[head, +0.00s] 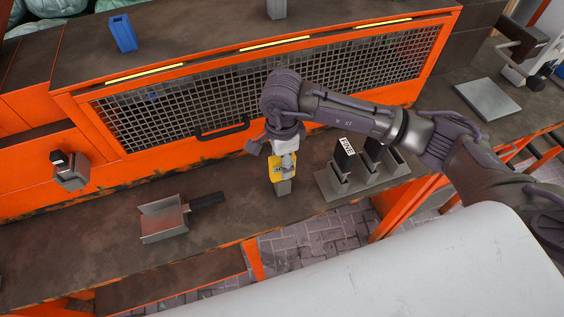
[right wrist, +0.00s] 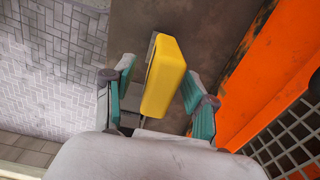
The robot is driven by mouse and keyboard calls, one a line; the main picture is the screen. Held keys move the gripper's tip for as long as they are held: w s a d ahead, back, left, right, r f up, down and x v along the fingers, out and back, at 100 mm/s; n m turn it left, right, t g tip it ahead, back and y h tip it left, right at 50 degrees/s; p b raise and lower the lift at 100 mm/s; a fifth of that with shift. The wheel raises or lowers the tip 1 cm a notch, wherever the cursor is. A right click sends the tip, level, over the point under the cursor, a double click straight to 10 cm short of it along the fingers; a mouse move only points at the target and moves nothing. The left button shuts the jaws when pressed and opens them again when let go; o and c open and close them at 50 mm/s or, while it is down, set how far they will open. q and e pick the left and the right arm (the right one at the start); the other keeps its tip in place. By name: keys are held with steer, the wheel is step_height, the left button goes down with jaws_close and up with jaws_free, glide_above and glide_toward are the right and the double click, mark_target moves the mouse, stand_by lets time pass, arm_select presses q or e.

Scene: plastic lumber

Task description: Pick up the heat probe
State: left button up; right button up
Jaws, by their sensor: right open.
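A yellow device (head: 275,168), which I take to be the heat probe, stands on the brown bench below my right gripper (head: 281,163) in the head view. A grey block-like part (head: 284,187) shows at its lower end. In the right wrist view the yellow body (right wrist: 164,75) sits between the two teal fingers of my right gripper (right wrist: 158,74). The fingers are open, with a visible gap on each side of the body. The gripper hides part of the device in the head view. My left gripper is not in view.
A metal scoop (head: 164,220) with a black handle lies to the left on the bench. A grey holder (head: 330,184) with black-handled tools, one labelled "FINE", stands close on the right. An orange cabinet with a mesh front (head: 180,118) rises behind. The bench's front edge is near.

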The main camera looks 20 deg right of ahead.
step_height(320, 180, down, 2)
steer(key=shift+f, duration=0.1)
steer(key=shift+f+p, duration=0.25)
steer(key=shift+p, duration=0.05)
jaws_close()
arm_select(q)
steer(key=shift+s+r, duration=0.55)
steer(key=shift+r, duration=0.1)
arm_select(e)
steer(key=shift+w, duration=0.1)
step_height(320, 180, up, 8)
steer(key=b, duration=0.3)
steer(key=shift+f, duration=0.1)
step_height(320, 180, up, 3)
steer(key=shift+r, duration=0.1)
arm_select(q)
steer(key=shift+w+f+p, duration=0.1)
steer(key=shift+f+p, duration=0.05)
steer(key=shift+p, duration=1.15)
arm_select(e)
step_height(320, 180, up, 6)
steer(key=shift+r, duration=0.25)
